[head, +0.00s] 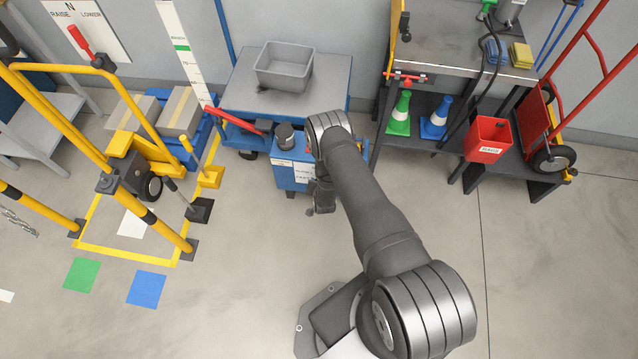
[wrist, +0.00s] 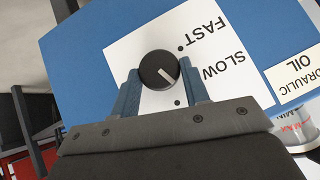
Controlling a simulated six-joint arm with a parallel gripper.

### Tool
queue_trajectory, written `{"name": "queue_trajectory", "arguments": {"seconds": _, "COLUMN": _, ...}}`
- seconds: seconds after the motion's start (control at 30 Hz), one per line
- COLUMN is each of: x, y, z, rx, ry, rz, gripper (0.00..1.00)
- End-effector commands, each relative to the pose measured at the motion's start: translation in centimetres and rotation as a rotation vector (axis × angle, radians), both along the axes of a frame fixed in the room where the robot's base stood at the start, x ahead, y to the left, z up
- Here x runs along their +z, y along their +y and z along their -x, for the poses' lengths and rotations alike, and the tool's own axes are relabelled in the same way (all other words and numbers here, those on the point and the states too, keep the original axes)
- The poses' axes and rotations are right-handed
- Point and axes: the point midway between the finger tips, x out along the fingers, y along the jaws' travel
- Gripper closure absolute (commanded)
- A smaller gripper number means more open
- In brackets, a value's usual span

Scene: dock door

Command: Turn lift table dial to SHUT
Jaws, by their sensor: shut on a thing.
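The dial (wrist: 150,66) is a round black knob with a white pointer line, on a white label panel (wrist: 122,52) on a blue box. The pointer slants to the lower right in the wrist view. The words FAST and SLOW show beside it, with one dot near FAST and another below the dial. I see no SHUT word; part of the label is hidden behind my gripper. My gripper (wrist: 159,70) is shut on the dial, one blue-grey finger on each side. In the head view the blue box (head: 284,178) stands beside my arm, which hides the dial.
A HYDRAULIC OIL label (wrist: 292,72) is at the right of the box. The blue lift table (head: 240,92) with a grey bin (head: 284,66) stands behind. A yellow rail (head: 60,130) is left; a bench with cones and a red bin (head: 487,140) is right. The front floor is mostly clear.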

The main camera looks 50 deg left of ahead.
Motion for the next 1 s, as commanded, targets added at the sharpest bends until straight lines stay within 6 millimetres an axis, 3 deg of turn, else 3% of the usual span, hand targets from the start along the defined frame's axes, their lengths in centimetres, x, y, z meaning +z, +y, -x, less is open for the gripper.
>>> {"name": "queue_trajectory", "arguments": {"seconds": 0.63, "x": 0.00, "y": -0.10, "z": -0.29, "rx": -0.004, "ry": 0.097, "rz": -0.097, "gripper": 0.81}}
{"name": "queue_trajectory", "arguments": {"seconds": 0.67, "x": 0.00, "y": -0.10, "z": -0.29, "rx": -0.004, "ry": 0.097, "rz": -0.097, "gripper": 0.53}}
{"name": "queue_trajectory", "arguments": {"seconds": 0.73, "x": -0.01, "y": -0.10, "z": -0.27, "rx": -0.004, "ry": 0.098, "rz": -0.096, "gripper": 0.39}}
{"name": "queue_trajectory", "arguments": {"seconds": 1.0, "x": -0.02, "y": -0.14, "z": -0.18, "rx": -0.001, "ry": 0.098, "rz": -0.095, "gripper": 0.38}}
